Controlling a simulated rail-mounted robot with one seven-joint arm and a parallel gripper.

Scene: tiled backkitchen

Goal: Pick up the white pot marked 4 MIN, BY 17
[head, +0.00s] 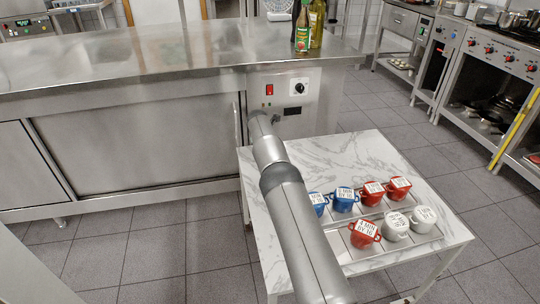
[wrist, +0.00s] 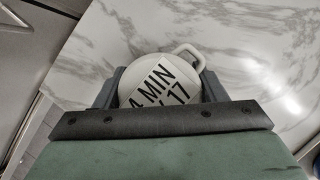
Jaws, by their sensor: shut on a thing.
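The white pot (wrist: 140,75) marked 4 MIN, with BY 17 partly covered, shows in the wrist view with its round lid and a handle at its upper right. My gripper (wrist: 164,86) is shut on it, one finger on each side. The dark gripper body covers the near part of the pot. White marble surface fills the picture behind it; I cannot tell whether the pot touches it. In the head view my arm hides the gripper and this pot.
A marble-topped table (head: 350,150) carries a metal tray (head: 405,248) with several labelled pots: blue (head: 344,199), red (head: 365,234) and white (head: 396,226). The table's far half is clear. A steel counter (head: 150,55) stands behind, with bottles (head: 303,35) on it.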

